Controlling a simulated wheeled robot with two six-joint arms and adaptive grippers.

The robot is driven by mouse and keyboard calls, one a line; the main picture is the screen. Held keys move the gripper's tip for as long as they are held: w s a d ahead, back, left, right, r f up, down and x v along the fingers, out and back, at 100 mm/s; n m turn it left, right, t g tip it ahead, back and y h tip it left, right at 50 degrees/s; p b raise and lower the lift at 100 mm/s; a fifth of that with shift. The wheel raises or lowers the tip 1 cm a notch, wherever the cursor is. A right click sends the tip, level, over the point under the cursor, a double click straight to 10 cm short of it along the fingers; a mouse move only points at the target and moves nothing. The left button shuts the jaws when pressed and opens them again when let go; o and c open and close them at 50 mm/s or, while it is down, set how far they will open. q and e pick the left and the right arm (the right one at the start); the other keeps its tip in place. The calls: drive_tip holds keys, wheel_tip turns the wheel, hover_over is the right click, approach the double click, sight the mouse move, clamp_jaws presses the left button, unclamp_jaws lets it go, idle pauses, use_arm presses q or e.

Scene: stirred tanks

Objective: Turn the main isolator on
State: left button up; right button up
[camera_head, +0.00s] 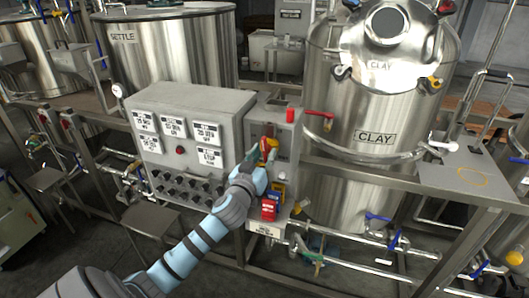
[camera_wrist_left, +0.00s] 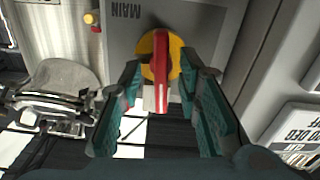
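The main isolator is a red handle (camera_wrist_left: 161,62) on a round yellow plate (camera_wrist_left: 176,48), on a grey panel lettered MAIN, upside down in the left wrist view. In the head view the isolator (camera_head: 269,145) shows as a small red and yellow patch on the narrow box beside the control box, partly hidden by my gripper. My left gripper (camera_wrist_left: 162,84) is open, with one teal finger on each side of the red handle. Gaps show between fingers and handle. The left gripper (camera_head: 254,163) also shows in the head view. My right gripper is out of view.
The grey control box (camera_head: 190,100) with labels and several black knobs stands to the left. Red and yellow items (camera_head: 270,208) hang below the isolator. A red-handled lever (camera_head: 318,114) juts out to the right, before the CLAY tank (camera_head: 345,180).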

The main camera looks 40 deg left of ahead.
use_arm(q)
drive_tip(key=shift+w+a, duration=0.1)
drive_tip(key=shift+w, duration=0.2)
drive_tip(key=shift+s, duration=0.1)
drive_tip(key=shift+c, duration=0.2)
clamp_jaws()
drive_tip(key=shift+m, duration=0.8)
drive_tip(key=shift+o, duration=0.2)
unclamp_jaws()
drive_tip(key=v, duration=1.2)
